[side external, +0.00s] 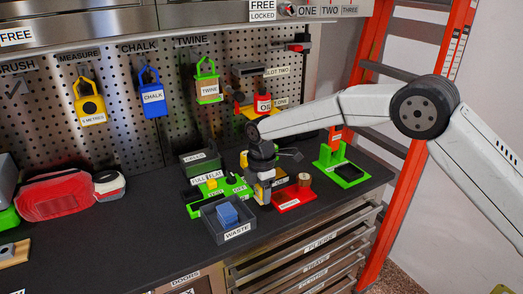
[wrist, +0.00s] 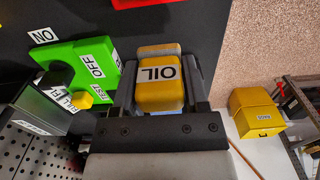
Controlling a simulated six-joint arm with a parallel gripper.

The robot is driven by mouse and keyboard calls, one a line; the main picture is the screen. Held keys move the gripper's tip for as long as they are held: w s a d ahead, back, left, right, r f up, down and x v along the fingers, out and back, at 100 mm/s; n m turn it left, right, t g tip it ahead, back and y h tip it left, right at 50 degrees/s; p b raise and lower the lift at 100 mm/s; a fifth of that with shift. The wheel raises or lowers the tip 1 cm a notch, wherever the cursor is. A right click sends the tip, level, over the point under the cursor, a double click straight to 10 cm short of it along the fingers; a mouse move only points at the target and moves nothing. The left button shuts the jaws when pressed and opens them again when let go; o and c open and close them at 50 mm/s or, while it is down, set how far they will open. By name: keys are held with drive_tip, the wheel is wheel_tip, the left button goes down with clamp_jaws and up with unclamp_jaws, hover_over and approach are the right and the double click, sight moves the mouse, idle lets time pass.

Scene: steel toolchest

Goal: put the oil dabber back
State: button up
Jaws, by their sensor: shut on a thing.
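The oil dabber (wrist: 160,98) is a yellow block with a white OIL label and a paler tan end. In the wrist view it sits between the two dark fingers of my gripper (wrist: 160,85), which is shut on it. In the side view my gripper (side external: 264,180) points down over the bench, between the green switch base and a small red tray (side external: 295,198). There the dabber is mostly hidden by the gripper, and I cannot tell whether it touches the bench. A red holder (side external: 263,104) with a partly hidden label is on the pegboard behind my arm, near slot one.
A grey WASTE bin (side external: 236,232) with a blue block stands in front of the green base (side external: 236,186). A round brown item (side external: 304,180) is at the red tray. A green stand (side external: 340,167) is to the right.

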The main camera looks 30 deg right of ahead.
sight(260, 201)
drive_tip(key=shift+w+f, duration=0.3)
drive_tip(key=shift+f, duration=1.55)
drive_tip(key=shift+f, duration=0.15)
drive_tip(key=o, duration=1.1)
wheel_tip(260, 201, up, 12)
drive_tip(key=shift+r, duration=0.2)
